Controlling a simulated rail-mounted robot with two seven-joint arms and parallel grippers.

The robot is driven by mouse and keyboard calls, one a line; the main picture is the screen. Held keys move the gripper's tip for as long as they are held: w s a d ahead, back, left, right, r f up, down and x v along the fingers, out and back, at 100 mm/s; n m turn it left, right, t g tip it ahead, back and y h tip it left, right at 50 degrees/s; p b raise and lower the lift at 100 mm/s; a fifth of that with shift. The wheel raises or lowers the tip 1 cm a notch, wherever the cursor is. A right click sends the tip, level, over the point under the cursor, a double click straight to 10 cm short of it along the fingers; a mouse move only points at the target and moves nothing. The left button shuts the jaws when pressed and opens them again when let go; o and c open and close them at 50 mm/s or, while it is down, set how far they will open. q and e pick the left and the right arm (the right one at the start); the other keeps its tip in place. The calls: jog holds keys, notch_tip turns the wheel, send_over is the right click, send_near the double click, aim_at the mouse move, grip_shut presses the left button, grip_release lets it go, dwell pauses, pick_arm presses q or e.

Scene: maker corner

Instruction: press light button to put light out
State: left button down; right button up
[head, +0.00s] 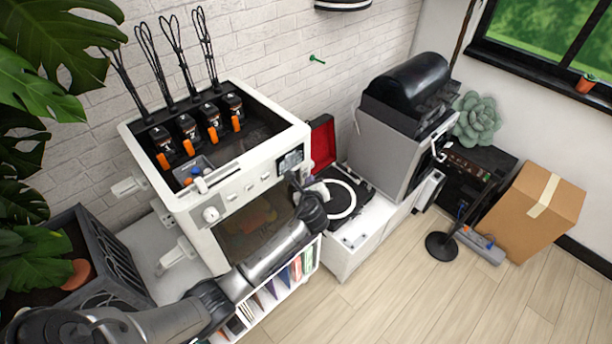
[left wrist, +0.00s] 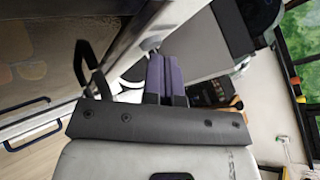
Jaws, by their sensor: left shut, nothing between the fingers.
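A white machine (head: 290,130) stands on a shelf unit at the left, with a round knob (head: 211,214), a row of small buttons (head: 250,188) and a small display (head: 290,158) on its front. I cannot tell which control is the light button, or whether the light is on. My left gripper (head: 297,180) is just below the display at the front's right end; contact cannot be told. In the left wrist view its fingers (left wrist: 166,75) are shut and empty, beside the machine's white frame (left wrist: 135,35). My right gripper is not in view.
A record player (head: 343,200) with a red lid (head: 322,143) stands right of the machine. Beyond it are a grey box-shaped appliance (head: 385,150), a black stand (head: 443,245) and a cardboard box (head: 535,210). The wooden floor (head: 400,300) in front is clear.

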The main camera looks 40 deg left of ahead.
pick_arm(q)
jog(key=shift+d, duration=0.45)
jog(key=shift+d, duration=0.15)
jog(key=shift+s+d+p, duration=0.2)
jog(key=shift+d+p, duration=0.6)
jog(key=shift+d, duration=2.1)
